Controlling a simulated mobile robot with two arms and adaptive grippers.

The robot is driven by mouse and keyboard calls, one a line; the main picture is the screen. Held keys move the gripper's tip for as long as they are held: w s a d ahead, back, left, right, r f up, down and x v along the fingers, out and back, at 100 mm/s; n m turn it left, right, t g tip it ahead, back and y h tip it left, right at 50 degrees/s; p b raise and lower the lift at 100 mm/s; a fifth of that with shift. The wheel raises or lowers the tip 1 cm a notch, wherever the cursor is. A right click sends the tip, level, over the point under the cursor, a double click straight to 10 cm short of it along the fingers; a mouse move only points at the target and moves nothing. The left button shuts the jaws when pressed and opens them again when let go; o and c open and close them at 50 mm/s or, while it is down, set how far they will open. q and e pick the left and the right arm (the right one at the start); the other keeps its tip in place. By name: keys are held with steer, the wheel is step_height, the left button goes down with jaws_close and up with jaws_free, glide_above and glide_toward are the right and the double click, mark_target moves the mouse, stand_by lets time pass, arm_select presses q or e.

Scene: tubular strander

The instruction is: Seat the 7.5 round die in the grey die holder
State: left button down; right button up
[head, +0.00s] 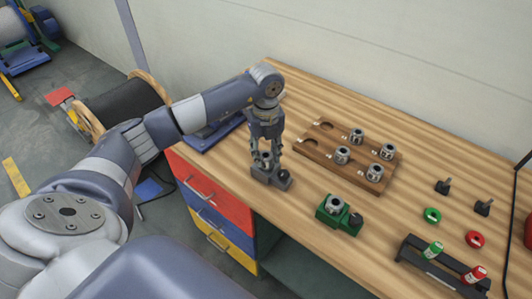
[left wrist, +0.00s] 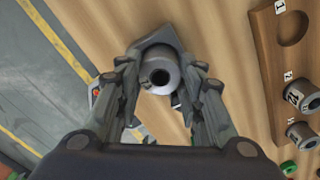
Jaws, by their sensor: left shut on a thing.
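The 7.5 round die is a grey metal cylinder with a dark central bore; it shows between my fingers in the left wrist view (left wrist: 161,72) and small in the head view (head: 266,158). My left gripper (head: 266,154) points down and is shut on the die, with one finger on each side. The grey die holder (head: 272,180) stands on the bench directly under the gripper, and its grey edge shows around the die in the left wrist view (left wrist: 163,37). Whether the die is fully down in the holder I cannot tell. My right gripper is out of view.
A wooden rack (head: 345,160) with several dies and empty recesses lies right of the gripper. A green holder (head: 328,214) with a die stands nearer the front edge. A black stand (head: 440,268) with green and red pieces is at lower right.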

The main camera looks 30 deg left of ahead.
arm_select(q)
steer(key=shift+f, duration=0.4)
steer(key=shift+w+f, duration=0.1)
steer(key=shift+f, duration=0.45)
steer(key=c, duration=1.2)
jaws_free()
steer(key=shift+o, duration=0.6)
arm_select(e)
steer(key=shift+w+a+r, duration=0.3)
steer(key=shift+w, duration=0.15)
